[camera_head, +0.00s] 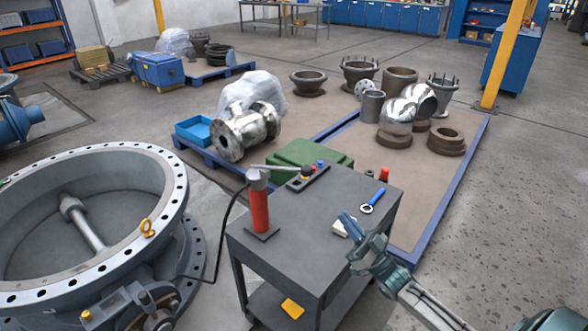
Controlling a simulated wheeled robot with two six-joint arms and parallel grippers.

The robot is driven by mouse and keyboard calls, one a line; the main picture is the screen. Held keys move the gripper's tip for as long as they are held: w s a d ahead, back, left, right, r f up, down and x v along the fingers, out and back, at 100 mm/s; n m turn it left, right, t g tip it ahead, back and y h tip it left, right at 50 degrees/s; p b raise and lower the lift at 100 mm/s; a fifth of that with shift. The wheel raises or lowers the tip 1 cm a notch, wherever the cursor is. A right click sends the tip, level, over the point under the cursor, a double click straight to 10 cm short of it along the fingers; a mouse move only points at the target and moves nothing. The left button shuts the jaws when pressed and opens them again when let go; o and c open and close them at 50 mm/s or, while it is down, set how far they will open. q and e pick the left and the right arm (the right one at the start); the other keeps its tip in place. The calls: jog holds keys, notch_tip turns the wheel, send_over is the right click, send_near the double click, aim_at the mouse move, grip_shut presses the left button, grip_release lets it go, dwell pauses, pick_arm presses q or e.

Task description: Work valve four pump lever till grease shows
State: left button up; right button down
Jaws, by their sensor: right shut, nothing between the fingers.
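A red grease pump (259,210) with a grey head stands upright on the grey cart (300,235). Its pale lever (280,168) sticks out to the right from the head, about level. A black hose (222,225) runs from the pump down to the large grey butterfly valve (95,285) at the left. I see no number on this valve and cannot make out any grease. My right gripper (346,219) is shut and empty over the cart's right edge, to the right of the pump and apart from it. My left gripper is not in view.
A blue-handled wrench (373,201), a white item (340,228) partly behind my right gripper, and a dark tray (308,178) are on the cart top. A yellow item (292,308) lies on its lower shelf. A green case (300,154) and metal valve parts stand behind.

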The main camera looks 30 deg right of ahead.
pick_arm(q)
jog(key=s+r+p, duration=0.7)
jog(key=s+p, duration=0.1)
jog(key=p, duration=0.3)
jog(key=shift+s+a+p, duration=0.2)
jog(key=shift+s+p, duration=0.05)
jog(key=shift+p, duration=0.05)
pick_arm(e)
notch_tip(320, 180, up, 13)
jog(key=w+g+h, duration=0.1)
jog(key=g, duration=0.2)
jog(key=shift+w+a+h, duration=0.2)
jog(key=shift+w+h, duration=0.05)
jog(key=shift+h, duration=0.15)
jog(key=shift+g, duration=0.3)
jog(key=r+p+x, duration=0.1)
jog(key=p+x, duration=0.3)
jog(key=x, duration=0.6)
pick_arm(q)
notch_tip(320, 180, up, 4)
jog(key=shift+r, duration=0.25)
pick_arm(e)
notch_tip(320, 180, down, 5)
